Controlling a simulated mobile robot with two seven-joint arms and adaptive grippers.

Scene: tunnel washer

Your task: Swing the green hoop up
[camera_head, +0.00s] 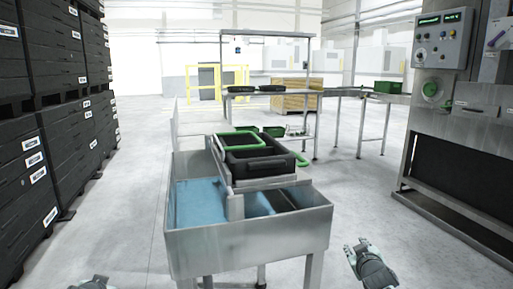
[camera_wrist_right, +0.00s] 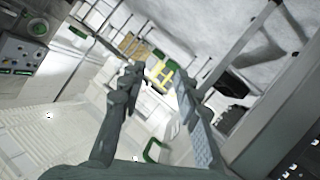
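The green hoop (camera_head: 241,149) is a bent tube lying roughly flat over the black crate (camera_head: 262,172) at the head of the steel tub, in the head view. More green tube shows at the crate's right side; I cannot tell if it is the same hoop. A green loop (camera_wrist_right: 152,151) shows low in the right wrist view. My right gripper (camera_head: 357,246) is right of the tub, well short of the hoop; its fingers stand apart and empty in the wrist view (camera_wrist_right: 160,88). My left gripper (camera_head: 92,282) barely shows at the bottom edge, far from the hoop.
The steel tub (camera_head: 250,246) with a blue interior stands between me and the crate. Stacked black crates (camera_head: 62,145) line the left. A control panel (camera_head: 443,40) and machine stand on the right. A conveyor (camera_head: 345,92) runs behind. Floor is clear on both sides of the tub.

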